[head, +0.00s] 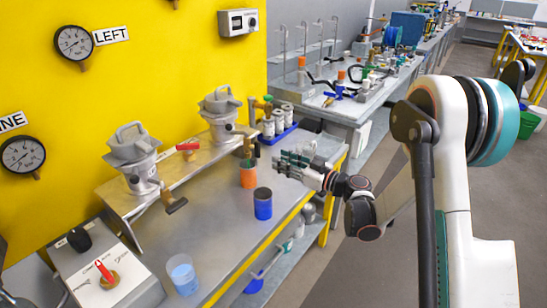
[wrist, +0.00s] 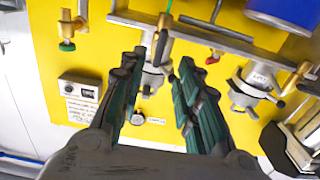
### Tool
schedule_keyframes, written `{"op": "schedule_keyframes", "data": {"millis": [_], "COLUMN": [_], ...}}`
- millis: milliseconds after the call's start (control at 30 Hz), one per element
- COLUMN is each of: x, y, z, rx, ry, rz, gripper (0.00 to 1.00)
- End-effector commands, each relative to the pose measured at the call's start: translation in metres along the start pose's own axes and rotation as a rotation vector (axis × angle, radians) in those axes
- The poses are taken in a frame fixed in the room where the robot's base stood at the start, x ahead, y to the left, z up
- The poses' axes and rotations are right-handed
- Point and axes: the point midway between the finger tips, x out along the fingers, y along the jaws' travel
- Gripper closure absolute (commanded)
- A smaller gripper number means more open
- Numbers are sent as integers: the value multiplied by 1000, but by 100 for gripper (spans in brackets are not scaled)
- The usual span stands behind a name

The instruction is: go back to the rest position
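My gripper (head: 290,162) is held out over the grey bench, at the end of my arm, which reaches in from the right. In the head view its green-lined fingers point left towards the yellow wall. In the wrist view my gripper (wrist: 166,65) has its two fingers well apart, with nothing between them. The bench (head: 215,225) lies below it. An orange cup (head: 248,177) and a dark blue cup (head: 263,204) stand on the bench near and below the fingers. How far above them the gripper is, I cannot tell exactly.
Two metal agitators (head: 135,160) (head: 218,112) stand on a raised shelf along the wall. A clear cup with blue liquid (head: 182,274) stands at the bench front, beside a control box (head: 103,278). A blue tray (head: 280,134) holds metal cans. The floor (head: 355,245) right of the bench is clear.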

Motion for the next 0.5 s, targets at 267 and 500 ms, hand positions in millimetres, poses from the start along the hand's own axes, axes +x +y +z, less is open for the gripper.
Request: {"op": "schedule_keyframes", "data": {"millis": [267, 500], "x": [-10, -10], "y": [0, -1], "z": [0, -2], "rx": [0, 3], "ry": [0, -6], "rz": [0, 0], "gripper": [69, 69]}}
